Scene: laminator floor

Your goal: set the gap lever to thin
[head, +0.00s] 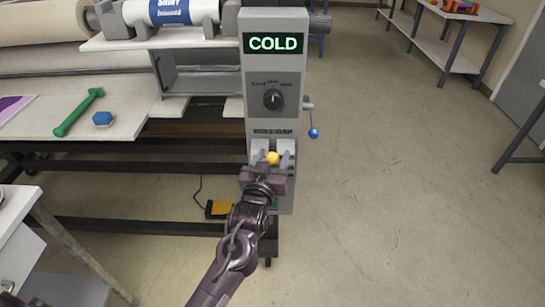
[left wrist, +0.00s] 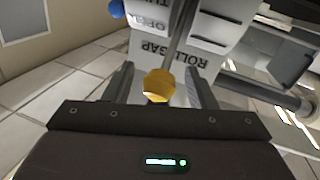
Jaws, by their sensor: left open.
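The gap lever ends in a yellow knob (head: 272,157) low on the front of the grey laminator column (head: 275,185). In the left wrist view, the yellow knob (left wrist: 159,85) sits on a metal rod. My left gripper (head: 272,147) is open, with one finger on each side of the knob and a visible space to each finger in the left wrist view (left wrist: 160,80). The label plate (left wrist: 168,50) behind it reads ROLL GAP and OPEN upside down; another word is cut off. The lever's exact setting is unclear. My right gripper is not in view.
The column carries a COLD display (head: 274,43) and a black dial (head: 273,99). A blue ball handle (head: 313,133) sticks out at its right.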

